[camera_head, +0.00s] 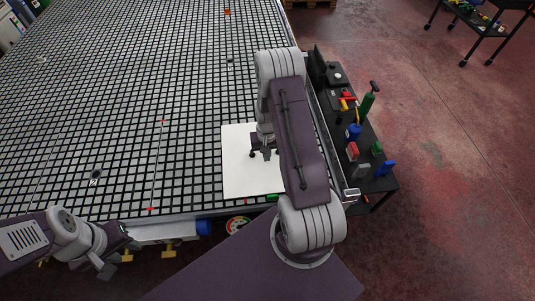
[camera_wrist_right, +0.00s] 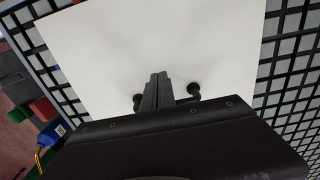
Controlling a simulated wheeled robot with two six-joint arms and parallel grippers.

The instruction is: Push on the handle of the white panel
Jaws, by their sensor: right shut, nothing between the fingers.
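The white panel (camera_head: 238,178) lies flat on the grid table (camera_head: 110,110), near its right front corner, and fills much of the right wrist view (camera_wrist_right: 120,50). Its black handle (camera_head: 252,154) is partly hidden by my right gripper (camera_head: 267,154). In the right wrist view, the dark ends of the handle (camera_wrist_right: 193,90) show on both sides of my right gripper's fingers (camera_wrist_right: 160,76). These fingers are together and empty, over the middle of the handle. I cannot tell whether they touch it. My left gripper (camera_head: 106,268) hangs off the table's front edge, away from the panel.
A black side bench (camera_head: 375,187) with bottles and tools stands along the table's right edge. A dark cart (camera_head: 480,20) is at the far right. The grid left of the panel is mostly clear. The red floor is open on the right.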

